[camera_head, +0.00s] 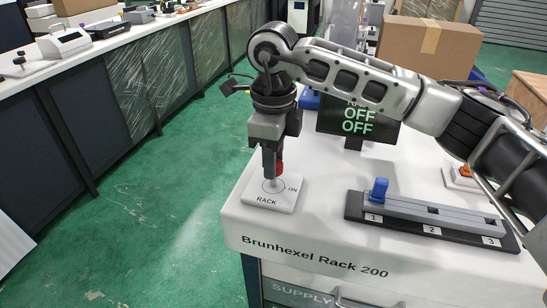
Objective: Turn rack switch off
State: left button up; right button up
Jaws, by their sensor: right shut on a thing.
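The rack switch (270,196) is a white plate marked "RACK" and "ON" on the front left corner of the white bench. A red knob (280,168) stands up from it, partly hidden by my right gripper (271,170). The gripper points down over the plate, shut on the red knob. A dark display (358,122) behind it reads "OFF" on two lines, its top line partly covered by my right arm. My left gripper is not in view.
A black rail (430,221) marked 1, 2, 3 with a blue slider (378,190) at 1 lies right of the switch. An orange-topped switch (465,170) is farther right. A cardboard box (430,48) stands behind. Green floor (150,220) is clear at left.

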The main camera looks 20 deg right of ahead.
jog(key=shift+w+r, duration=0.1)
jog(key=shift+r, duration=0.05)
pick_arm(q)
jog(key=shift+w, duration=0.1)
pick_arm(e)
jog(key=o, duration=1)
pick_arm(q)
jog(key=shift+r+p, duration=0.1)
jog(key=shift+p, duration=0.35)
pick_arm(e)
notch_tip(320, 180, up, 16)
jog(key=shift+f, duration=0.1)
